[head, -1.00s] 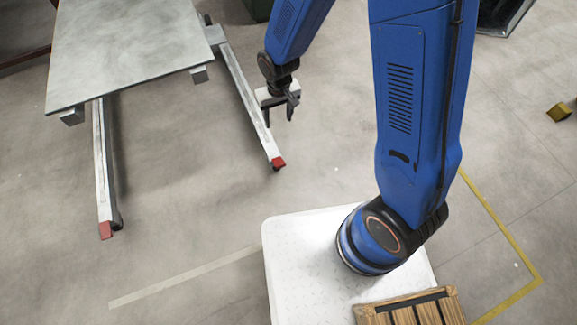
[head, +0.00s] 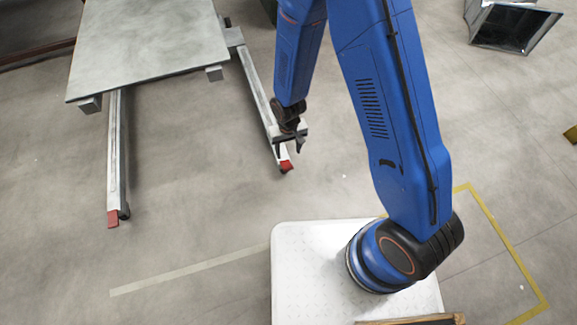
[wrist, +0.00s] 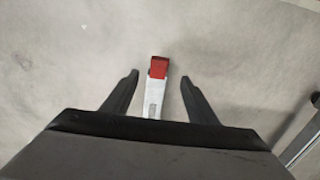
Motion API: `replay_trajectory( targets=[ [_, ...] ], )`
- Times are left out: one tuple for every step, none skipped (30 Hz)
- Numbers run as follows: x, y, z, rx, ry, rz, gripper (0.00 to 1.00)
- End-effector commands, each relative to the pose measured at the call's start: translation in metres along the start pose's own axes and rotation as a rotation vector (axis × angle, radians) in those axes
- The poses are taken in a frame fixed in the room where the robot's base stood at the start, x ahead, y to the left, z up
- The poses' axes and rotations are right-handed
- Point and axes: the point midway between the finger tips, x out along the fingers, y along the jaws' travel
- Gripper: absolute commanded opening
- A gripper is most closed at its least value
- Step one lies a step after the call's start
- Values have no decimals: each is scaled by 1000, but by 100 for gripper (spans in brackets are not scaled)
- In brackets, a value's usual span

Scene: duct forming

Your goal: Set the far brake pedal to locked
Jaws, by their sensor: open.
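A grey table (head: 150,45) has two pale legs along the floor, each with a red end piece. The right red end piece (head: 286,166) is the farther one in the head view; the left one (head: 112,219) is nearer. I take these for the brake pedals, but cannot tell whether either is locked. My gripper (head: 289,147) is open over the end of the right leg. In the wrist view, the red piece (wrist: 158,67) appears between the two open fingers, with the pale leg (wrist: 154,98) behind it. Whether the fingers touch it cannot be told.
My arm rises from the white base deck (head: 310,250). A dark open metal duct piece (head: 513,28) lies at the upper right, and a yellow block (head: 571,134) sits at the right edge. The floor between the legs is clear.

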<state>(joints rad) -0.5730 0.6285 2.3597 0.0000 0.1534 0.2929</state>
Motion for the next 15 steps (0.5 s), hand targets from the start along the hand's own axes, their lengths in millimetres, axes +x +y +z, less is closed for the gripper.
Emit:
replay_trajectory(
  targets=[
    [8,0,1,0,-3,1,53],
    [11,0,1,0,-3,1,53],
    [17,0,1,0,-3,1,53],
    [20,0,1,0,-3,1,53],
    [24,0,1,0,-2,1,53],
    [29,0,1,0,-3,1,53],
    [33,0,1,0,-3,1,53],
    [37,0,1,0,-3,1,53],
    [42,0,1,0,-3,1,53],
    [46,0,1,0,-3,1,53],
    [50,0,1,0,-4,1,53],
    [54,0,1,0,-2,1,53],
    [58,0,1,0,-2,1,53],
    [62,0,1,0,-3,1,53],
    [67,0,1,0,-3,1,53]
  ],
)
